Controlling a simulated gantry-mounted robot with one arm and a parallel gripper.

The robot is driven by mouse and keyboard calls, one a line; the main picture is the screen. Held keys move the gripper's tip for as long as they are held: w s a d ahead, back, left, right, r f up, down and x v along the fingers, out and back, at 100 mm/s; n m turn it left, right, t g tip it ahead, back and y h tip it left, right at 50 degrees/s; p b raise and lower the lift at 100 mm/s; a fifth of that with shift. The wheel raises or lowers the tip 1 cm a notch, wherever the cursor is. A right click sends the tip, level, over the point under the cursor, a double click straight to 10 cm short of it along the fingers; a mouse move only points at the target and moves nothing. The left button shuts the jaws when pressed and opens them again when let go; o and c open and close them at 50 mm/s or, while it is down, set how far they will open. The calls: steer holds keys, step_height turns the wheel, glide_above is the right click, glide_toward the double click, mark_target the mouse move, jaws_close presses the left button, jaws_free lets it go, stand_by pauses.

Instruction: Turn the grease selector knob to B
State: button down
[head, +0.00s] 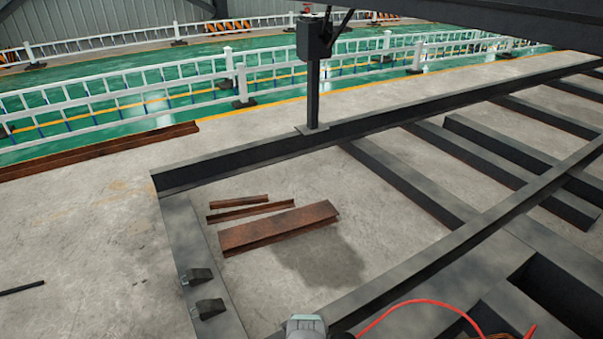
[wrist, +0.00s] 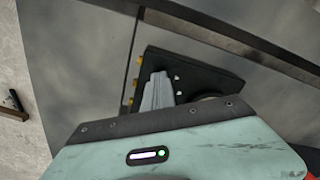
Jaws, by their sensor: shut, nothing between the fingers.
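In the wrist view, my gripper (wrist: 157,90) has its grey fingers shut with nothing between them. The fingers overlap a black panel (wrist: 215,72) with small white marks and several yellow fittings along its left edge. I cannot tell whether the fingers touch the panel. A dark rounded part (wrist: 208,97) shows at the edge of my teal gripper body, mostly hidden; I cannot tell whether it is the selector knob. No letter B or pointer is readable. In the head view the fingers are not visible; only a pale part of my arm shows at the bottom edge.
A dark post with a box (head: 313,38) stands on the steel frame (head: 290,147). Rusty steel sections (head: 275,228) lie on the concrete inside it. Two black blocks (head: 209,308) sit on the near left beam. A red cable (head: 440,303) curves at the bottom right. White railings (head: 120,94) stand behind.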

steer(key=shift+w+f, duration=0.1)
stand_by(0.3)
steer(key=shift+a+r, duration=0.1)
steer(key=shift+r, duration=0.35)
step_height(320, 180, up, 5)
steer(key=p, duration=0.5)
steer(key=shift+r+p, duration=0.1)
steer(key=shift+p, duration=0.2)
